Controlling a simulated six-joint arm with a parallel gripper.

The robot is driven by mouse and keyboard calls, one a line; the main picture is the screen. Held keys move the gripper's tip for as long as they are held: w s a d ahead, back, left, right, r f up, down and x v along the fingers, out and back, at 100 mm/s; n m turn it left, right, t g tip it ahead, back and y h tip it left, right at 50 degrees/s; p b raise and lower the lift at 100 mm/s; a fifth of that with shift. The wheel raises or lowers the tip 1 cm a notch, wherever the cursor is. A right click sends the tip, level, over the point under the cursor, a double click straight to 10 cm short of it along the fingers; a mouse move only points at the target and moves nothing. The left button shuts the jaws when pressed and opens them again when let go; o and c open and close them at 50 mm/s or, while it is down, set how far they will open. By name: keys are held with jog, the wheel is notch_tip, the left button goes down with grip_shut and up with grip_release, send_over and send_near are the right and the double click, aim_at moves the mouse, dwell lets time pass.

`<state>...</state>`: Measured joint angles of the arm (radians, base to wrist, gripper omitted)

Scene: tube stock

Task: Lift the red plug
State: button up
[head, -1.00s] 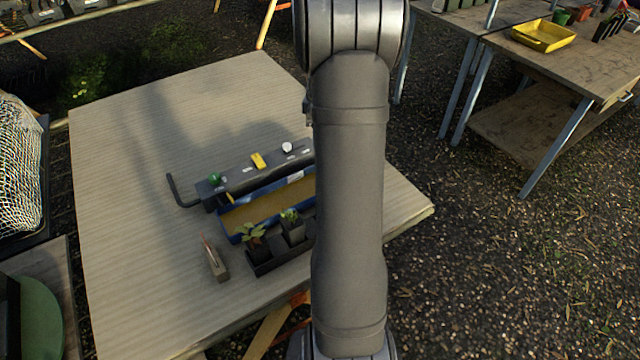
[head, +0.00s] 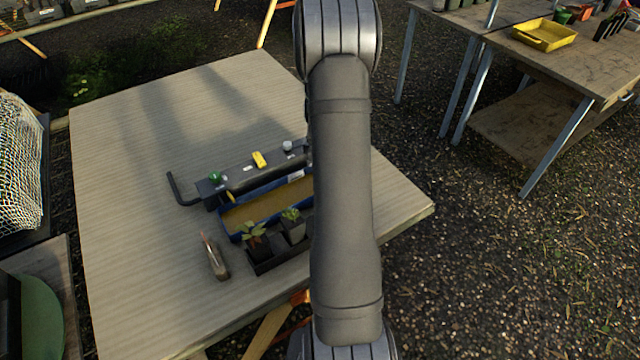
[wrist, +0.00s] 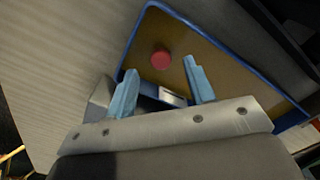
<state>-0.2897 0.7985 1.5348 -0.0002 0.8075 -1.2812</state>
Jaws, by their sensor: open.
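The red plug (wrist: 161,59) shows in the wrist view as a small round red disc over the brown floor of a blue-rimmed tray (wrist: 205,33). My gripper (wrist: 160,69) is open, its two pale blue fingers apart. The plug appears beyond the fingertips and between their lines, with no finger seen touching it. The gap in depth is hard to judge. In the head view the tray (head: 235,238) stands on the table, its right end hidden by my arm. The plug and my gripper cannot be seen there.
A dark rail (head: 235,183) with green, yellow and white pieces on top runs behind the tray. Black pots with seedlings (head: 257,240) stand in front. A small upright object (head: 215,260) stands front left. The table's (head: 130,200) left side is bare.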

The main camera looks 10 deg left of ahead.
jog(key=shift+f, duration=1.9)
grip_shut()
jog(key=shift+r, duration=0.1)
